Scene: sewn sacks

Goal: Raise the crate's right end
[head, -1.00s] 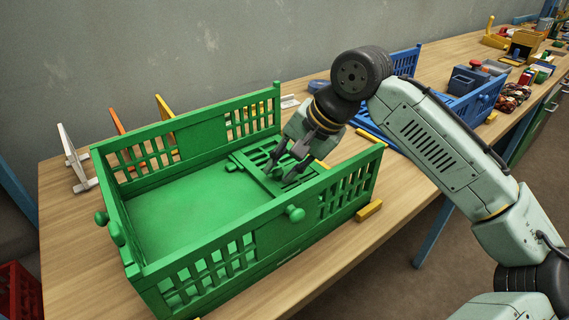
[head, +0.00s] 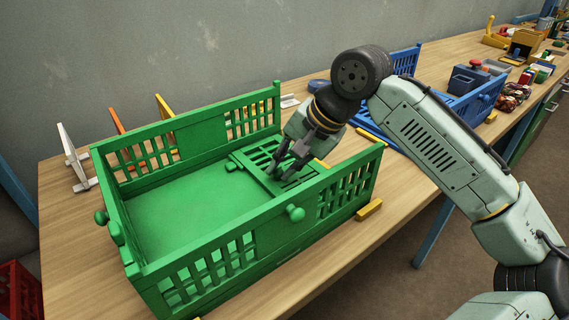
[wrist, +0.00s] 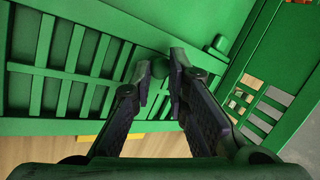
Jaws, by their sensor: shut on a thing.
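The green crate (head: 200,133) stands on the wooden bench with its long side walls upright. Its right end (head: 256,157), a slatted green panel, lies folded down inside, on or close to the crate floor. My gripper (head: 284,174) reaches down over this panel near the open right side. In the wrist view my gripper (wrist: 161,66) is shut on a small round green knob (wrist: 160,71) of the panel, partly hidden by the fingertips. The panel's slats (wrist: 65,60) show beside it.
Yellow blocks (head: 369,210) sit at the crate's right edge. A blue crate (head: 470,105) lies behind my arm on the right. White, orange and yellow uprights (head: 72,155) stand behind the crate, near the wall. Bare bench (head: 345,260) lies in front.

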